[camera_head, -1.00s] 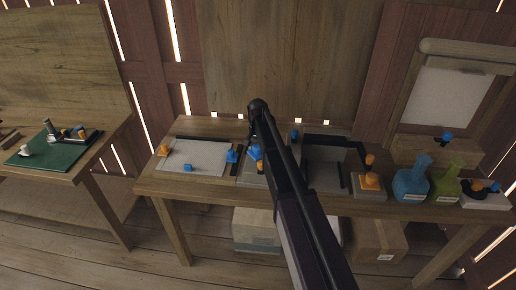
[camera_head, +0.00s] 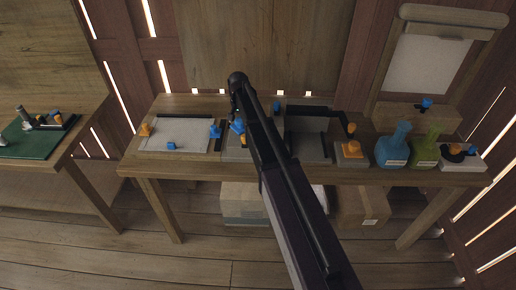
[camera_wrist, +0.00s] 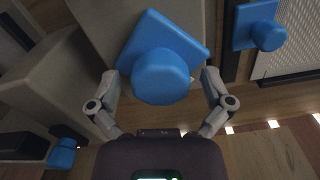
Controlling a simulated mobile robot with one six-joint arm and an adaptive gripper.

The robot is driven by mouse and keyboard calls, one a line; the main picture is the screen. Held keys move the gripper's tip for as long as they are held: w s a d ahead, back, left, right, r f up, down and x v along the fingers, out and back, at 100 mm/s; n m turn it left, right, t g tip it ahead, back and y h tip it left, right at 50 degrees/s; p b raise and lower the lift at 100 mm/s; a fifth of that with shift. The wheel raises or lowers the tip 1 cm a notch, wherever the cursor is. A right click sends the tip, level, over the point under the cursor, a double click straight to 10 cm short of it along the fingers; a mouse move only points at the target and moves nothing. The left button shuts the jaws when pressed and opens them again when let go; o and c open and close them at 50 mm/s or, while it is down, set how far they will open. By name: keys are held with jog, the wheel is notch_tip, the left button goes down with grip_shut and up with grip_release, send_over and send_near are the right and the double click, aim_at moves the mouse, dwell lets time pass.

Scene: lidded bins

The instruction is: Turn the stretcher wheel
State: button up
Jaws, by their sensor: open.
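A blue round knob on a diamond-shaped blue plate (camera_wrist: 160,75) fills the middle of the wrist view. My gripper (camera_wrist: 162,92) is open, with one finger on each side of the knob; I cannot tell whether they touch it. In the head view a blue part (camera_head: 238,126) is beside the end of my arm, on a grey block on the bench; my arm partly hides the area. Another blue knob (camera_wrist: 265,33) is at the upper right of the wrist view, and one (camera_wrist: 62,154) at the lower left. I cannot tell which part is the stretcher wheel.
The wooden bench (camera_head: 140,168) carries a pale panel (camera_head: 178,138), an orange knob on a block (camera_head: 350,150), a blue flask (camera_head: 392,148) and a green flask (camera_head: 426,150). An upright white-sheeted frame (camera_head: 428,65) stands behind them. Boxes are under the bench.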

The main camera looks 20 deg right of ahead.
jog(key=n, duration=0.4)
jog(key=shift+n, duration=0.4)
jog(key=n, duration=1.3)
jog(key=shift+d+n, duration=0.1)
jog(key=shift+n, duration=0.3)
jog(key=shift+r, duration=0.2)
notch_tip(320, 180, up, 14)
jog(key=p, duration=1.5)
jog(key=s+f+m+b, duration=0.2)
jog(key=s+m, duration=0.4)
jog(key=s, duration=0.8)
jog(key=s+f+m+b, duration=0.1)
jog(key=s+m, duration=0.5)
jog(key=s, duration=0.8)
jog(key=shift+s+f+m+b, duration=0.4)
jog(key=shift+b, duration=0.3)
